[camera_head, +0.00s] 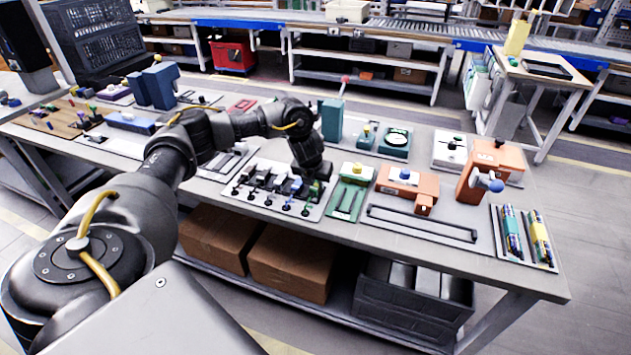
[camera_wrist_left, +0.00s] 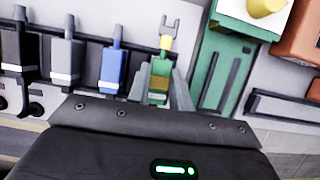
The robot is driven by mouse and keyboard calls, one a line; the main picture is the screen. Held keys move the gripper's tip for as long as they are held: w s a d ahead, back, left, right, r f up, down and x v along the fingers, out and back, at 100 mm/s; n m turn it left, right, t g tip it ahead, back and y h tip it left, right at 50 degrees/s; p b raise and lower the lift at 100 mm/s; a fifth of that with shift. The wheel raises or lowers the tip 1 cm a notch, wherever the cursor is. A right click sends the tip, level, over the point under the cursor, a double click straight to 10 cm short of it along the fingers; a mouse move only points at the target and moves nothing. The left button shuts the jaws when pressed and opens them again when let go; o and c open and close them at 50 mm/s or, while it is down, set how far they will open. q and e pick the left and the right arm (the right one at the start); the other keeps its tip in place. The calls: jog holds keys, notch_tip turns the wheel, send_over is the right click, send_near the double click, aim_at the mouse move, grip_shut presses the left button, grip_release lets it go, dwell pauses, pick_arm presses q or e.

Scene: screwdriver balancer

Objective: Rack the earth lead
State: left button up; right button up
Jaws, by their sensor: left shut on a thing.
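The earth lead (camera_wrist_left: 158,82) has a green body, a yellow band and a grey fork tip. In the left wrist view it stands between the fingers of my left gripper (camera_wrist_left: 163,88), which is shut on it. The lead rack (camera_head: 262,203) is a pale plate with a dark slotted bar and a row of leads. The earth lead is at the right end of this row, beside a blue lead (camera_wrist_left: 114,72). I cannot tell whether it is seated in the bar. In the head view my left gripper (camera_head: 312,184) is over the rack's right end and hides the lead.
Grey and black leads (camera_wrist_left: 66,60) stand further left in the rack. A green fixture (camera_head: 347,199) is close on the right, then an orange block (camera_head: 400,182) and a slotted plate (camera_head: 420,226). A teal post (camera_head: 331,122) stands behind. The bench's front edge is near.

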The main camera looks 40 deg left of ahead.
pick_arm(q)
jog(key=shift+f, duration=0.5)
dwell(0.4)
jog(key=o, duration=1)
jog(key=p+v, duration=0.1)
jog(key=v, duration=1)
jog(key=shift+w+f, duration=0.1)
